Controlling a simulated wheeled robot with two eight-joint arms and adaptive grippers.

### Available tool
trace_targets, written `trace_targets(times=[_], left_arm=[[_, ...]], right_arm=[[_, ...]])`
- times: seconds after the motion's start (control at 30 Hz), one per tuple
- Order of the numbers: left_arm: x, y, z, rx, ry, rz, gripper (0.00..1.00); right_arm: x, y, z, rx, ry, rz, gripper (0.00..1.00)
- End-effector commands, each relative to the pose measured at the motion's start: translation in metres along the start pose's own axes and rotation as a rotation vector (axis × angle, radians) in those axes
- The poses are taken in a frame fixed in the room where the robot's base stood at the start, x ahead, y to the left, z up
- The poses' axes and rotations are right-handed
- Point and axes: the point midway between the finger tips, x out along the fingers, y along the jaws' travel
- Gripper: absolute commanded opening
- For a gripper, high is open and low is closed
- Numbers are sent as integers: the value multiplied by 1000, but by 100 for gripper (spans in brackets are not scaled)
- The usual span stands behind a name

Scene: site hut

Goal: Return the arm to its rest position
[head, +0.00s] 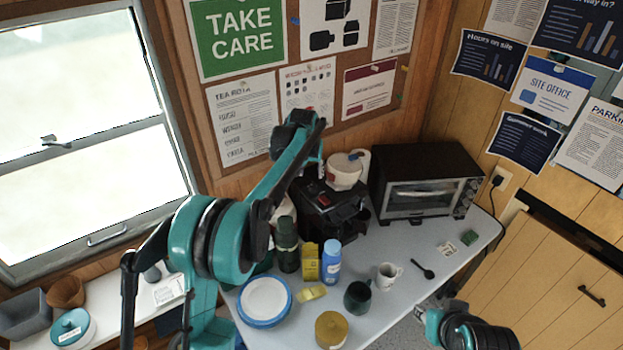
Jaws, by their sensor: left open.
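My left arm is teal and black and comes in from the left, in front of the window side. It rises to its far end above the back of the table (400,290). My left gripper (313,163) is there, small and partly hidden by its own wrist, over the black coffee machine (335,215). It is open, and I see nothing held in it. Part of my right arm shows at the bottom right, by the table's front edge; its gripper does not show.
A toaster oven (425,182) stands at the back right. The right side is clearer.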

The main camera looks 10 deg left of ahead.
Motion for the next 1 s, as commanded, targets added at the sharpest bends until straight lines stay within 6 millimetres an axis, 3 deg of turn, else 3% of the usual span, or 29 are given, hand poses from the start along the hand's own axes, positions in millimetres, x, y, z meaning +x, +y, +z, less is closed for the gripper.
trace_targets(times=[0.2,0.73,0.87,1.0], left_arm=[[-19,0,0,0,0,0,43],[-23,-1,4,0,3,0,43],[-36,-3,22,0,16,1,43],[-57,-7,59,2,40,3,43]], right_arm=[[0,0,0,0,0,0,33],[2,0,2,0,0,0,33],[11,0,8,0,0,0,33],[25,0,18,0,0,0,33]])
